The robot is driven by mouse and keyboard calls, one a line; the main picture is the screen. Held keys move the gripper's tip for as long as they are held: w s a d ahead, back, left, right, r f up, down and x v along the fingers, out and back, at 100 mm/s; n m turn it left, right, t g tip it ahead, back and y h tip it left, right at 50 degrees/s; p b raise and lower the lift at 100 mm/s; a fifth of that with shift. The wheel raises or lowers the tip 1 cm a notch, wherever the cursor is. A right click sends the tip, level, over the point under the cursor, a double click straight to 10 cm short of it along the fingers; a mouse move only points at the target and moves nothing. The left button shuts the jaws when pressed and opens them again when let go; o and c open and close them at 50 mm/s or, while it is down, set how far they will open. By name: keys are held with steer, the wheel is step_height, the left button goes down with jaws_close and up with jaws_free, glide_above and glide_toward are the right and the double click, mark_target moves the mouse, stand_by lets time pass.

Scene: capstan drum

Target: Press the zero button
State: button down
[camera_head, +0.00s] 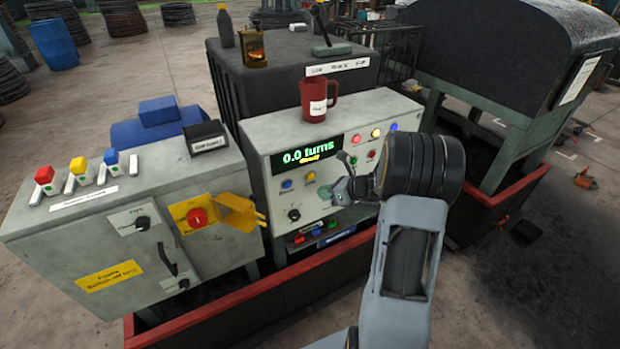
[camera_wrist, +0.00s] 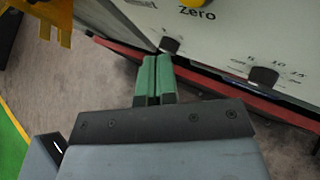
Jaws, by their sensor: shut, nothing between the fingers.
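The yellow zero button (camera_head: 310,177) is on the sloped front of the grey console, below the green display (camera_head: 307,152) that reads "0.0 turns". In the wrist view the zero button (camera_wrist: 191,3) is cut off by the top edge, just above its "Zero" label. My gripper (camera_head: 327,194) is in front of the panel, a little below and right of the button in the head view. In the wrist view its green fingers (camera_wrist: 157,58) are shut together and empty, pointing below the button. Whether they touch the panel cannot be told.
A blue button (camera_head: 286,184) is left of the zero button, with a black knob (camera_head: 293,214) below. A lever (camera_head: 345,159) and indicator lamps (camera_head: 376,133) are on the right. A red mug (camera_head: 317,100) stands on the console. A yellow guard (camera_head: 239,213) juts out at left.

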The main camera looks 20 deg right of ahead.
steer(key=shift+s, duration=0.75)
stand_by(0.3)
steer(key=s+a+n+g+h, duration=0.2)
steer(key=s+a+n+g, duration=0.15)
steer(key=s+n, duration=0.4)
steer(key=s+a+n+g+h, duration=0.15)
steer(key=s+n+g, duration=0.3)
steer(key=n, duration=0.55)
steer(key=s+a+r+n+t+h, duration=0.2)
steer(key=s+a+r+n+h, duration=0.3)
steer(key=r+n, duration=0.5)
steer(key=s+a+n, duration=0.2)
steer(key=s, duration=0.1)
steer(key=shift+t, duration=0.4)
